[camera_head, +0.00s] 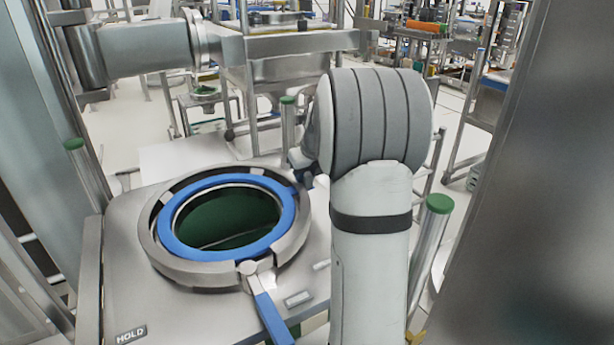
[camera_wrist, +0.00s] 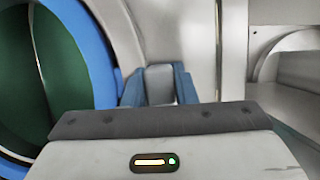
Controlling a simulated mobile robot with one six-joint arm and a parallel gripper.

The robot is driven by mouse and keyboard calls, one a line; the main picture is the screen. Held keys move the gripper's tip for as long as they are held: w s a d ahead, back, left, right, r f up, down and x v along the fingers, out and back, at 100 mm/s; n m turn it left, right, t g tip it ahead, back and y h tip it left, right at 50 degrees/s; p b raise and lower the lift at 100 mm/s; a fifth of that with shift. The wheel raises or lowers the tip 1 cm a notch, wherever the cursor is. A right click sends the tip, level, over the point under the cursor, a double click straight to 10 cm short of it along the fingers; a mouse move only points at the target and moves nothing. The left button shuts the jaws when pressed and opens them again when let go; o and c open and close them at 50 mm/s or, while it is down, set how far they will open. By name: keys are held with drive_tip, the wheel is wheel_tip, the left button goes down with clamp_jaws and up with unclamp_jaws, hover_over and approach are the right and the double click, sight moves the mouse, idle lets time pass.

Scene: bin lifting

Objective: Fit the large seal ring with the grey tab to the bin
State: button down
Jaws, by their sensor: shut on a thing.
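The blue seal ring (camera_head: 168,232) lies within the steel collar on top of the bin (camera_head: 152,250), around a dark green opening. I cannot tell whether it rests fully down all round. My gripper (camera_head: 302,176) is at the ring's right side, mostly hidden behind my forearm. In the wrist view my gripper (camera_wrist: 160,70) has its two blue fingers shut on the grey tab (camera_wrist: 160,88). The ring (camera_wrist: 97,62) shows as a blue arc just left of the fingers.
A clamp lever with a blue handle (camera_head: 270,316) sticks out at the collar's front. A plate marked HOLD (camera_head: 131,335) is at the front left. Green-capped posts (camera_head: 75,144) stand around the bin. A steel pillar (camera_head: 510,200) rises close on the right.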

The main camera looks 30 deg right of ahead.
drive_tip(key=shift+f, duration=0.2)
idle(0.4)
drive_tip(key=c, duration=1.1)
unclamp_jaws()
drive_tip(key=shift+v, duration=3.95)
